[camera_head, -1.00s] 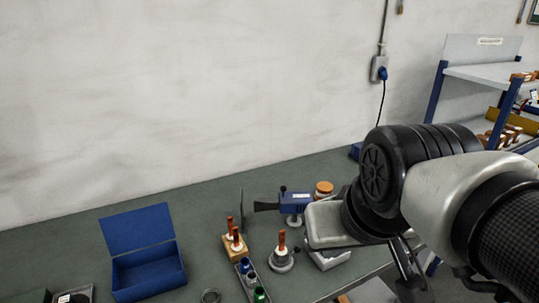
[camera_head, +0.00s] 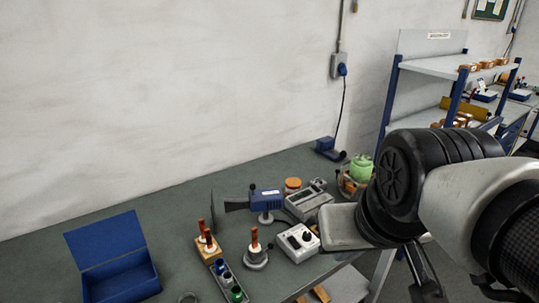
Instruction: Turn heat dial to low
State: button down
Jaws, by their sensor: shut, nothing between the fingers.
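The heat dial is a black knob (camera_head: 306,237) on a small light-grey control box (camera_head: 297,244) near the bench's front edge. A second, smaller dark mark shows on the box's face; the dial's setting is too small to read. My gripper (camera_head: 424,290) hangs at the lower right, beyond the bench edge, apart from and to the right of the box. It is shut and empty, partly hidden by my arm and cut by the lower frame edge. My arm's grey end piece is seen close to the box's right side.
An open blue box (camera_head: 120,270) is farther left. Shelving (camera_head: 440,67) stands right.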

aim_at(307, 237)
jog(key=i+l+u, duration=0.15)
jog(key=l+u, duration=0.3)
jog(key=i+l+u, duration=0.1)
jog(key=l+u, duration=0.2)
jog(key=u, duration=0.2)
